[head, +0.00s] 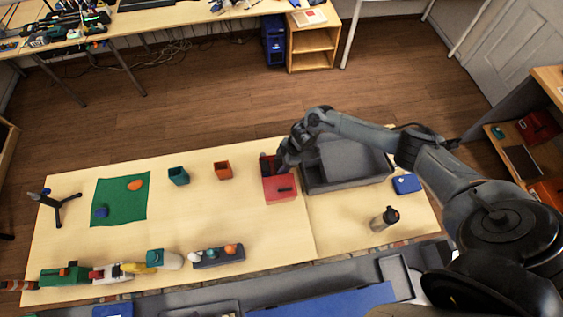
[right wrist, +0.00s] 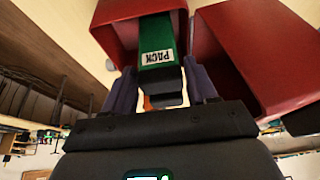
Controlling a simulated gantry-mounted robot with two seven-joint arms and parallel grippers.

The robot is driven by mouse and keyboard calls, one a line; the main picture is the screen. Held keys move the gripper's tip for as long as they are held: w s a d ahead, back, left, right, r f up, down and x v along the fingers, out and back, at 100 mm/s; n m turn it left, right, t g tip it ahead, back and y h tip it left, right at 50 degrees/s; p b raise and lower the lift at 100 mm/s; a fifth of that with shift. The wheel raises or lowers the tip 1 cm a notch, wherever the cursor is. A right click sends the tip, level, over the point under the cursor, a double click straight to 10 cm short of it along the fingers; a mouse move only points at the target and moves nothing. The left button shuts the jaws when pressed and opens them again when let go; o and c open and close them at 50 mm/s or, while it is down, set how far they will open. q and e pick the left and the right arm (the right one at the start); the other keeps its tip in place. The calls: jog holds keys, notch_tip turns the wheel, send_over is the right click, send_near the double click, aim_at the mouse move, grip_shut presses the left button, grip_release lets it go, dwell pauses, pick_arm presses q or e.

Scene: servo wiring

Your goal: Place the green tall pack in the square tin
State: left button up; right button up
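My right gripper (head: 283,167) is at the red tin (head: 279,188) near the middle of the table in the head view. In the right wrist view, the green pack (right wrist: 156,36), with a white PACK label, lies between the fingers of my right gripper (right wrist: 160,72). Its far part reaches inside the left one of two red box-like openings, whose red wall (right wrist: 110,22) shows beside it. A second red wall (right wrist: 255,55) stands at the right. I cannot tell whether the fingers touch the pack. In the head view the arm hides the pack. My left gripper is out of view.
A grey tray (head: 345,165) stands right of the red tin. A teal cup (head: 178,176) and an orange cup (head: 222,170) stand to its left. A bottle (head: 384,219) and a blue box (head: 407,184) are at the right. Clear table lies in front of the red tin.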

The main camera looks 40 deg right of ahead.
jog(key=shift+o, duration=1.3)
jog(key=shift+r, duration=0.1)
